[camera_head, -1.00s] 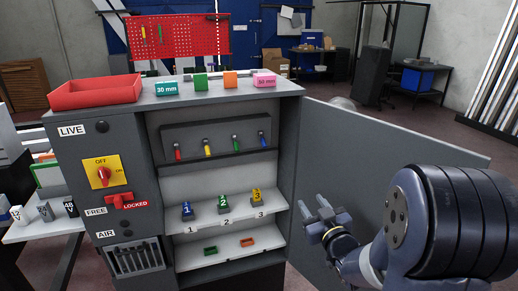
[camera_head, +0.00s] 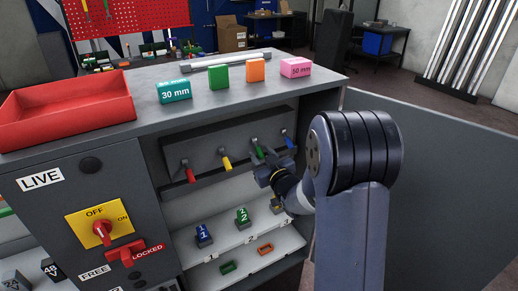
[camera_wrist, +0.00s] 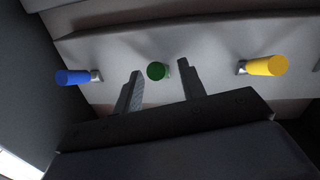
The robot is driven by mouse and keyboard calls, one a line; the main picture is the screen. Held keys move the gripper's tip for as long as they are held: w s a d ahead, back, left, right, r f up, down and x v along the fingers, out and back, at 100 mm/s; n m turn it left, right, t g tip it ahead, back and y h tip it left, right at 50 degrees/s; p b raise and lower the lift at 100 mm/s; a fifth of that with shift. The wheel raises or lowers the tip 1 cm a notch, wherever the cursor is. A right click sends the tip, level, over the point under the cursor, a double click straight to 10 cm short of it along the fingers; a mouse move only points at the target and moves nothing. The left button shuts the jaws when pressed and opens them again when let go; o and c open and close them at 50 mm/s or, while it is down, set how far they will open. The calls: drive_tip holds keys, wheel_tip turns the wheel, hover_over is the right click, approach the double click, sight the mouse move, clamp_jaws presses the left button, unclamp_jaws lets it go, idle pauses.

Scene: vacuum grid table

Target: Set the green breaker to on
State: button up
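The green breaker (camera_head: 256,150) is a small lever on the dark panel inside the open cabinet, between the yellow breaker (camera_head: 227,163) and the blue breaker (camera_head: 289,142). The red breaker (camera_head: 189,174) is at the left end. The red, yellow and blue handles hang downward; the green one is partly hidden by my gripper (camera_head: 264,170). In the wrist view, my gripper (camera_wrist: 160,85) is open, with one finger on each side of the green handle (camera_wrist: 156,71). Gaps show beside the handle, and I cannot tell any contact.
The cabinet door (camera_head: 430,190) stands open at right. Numbered blocks rest on a shelf below, including the blue block (camera_head: 204,235) and green block (camera_head: 242,218). A red tray (camera_head: 65,112) and several blocks sit on top. A rotary switch (camera_head: 101,230) is on the left front.

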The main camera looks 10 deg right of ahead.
drive_tip(key=shift+x, duration=1.25)
drive_tip(key=shift+c, duration=0.5)
clamp_jaws()
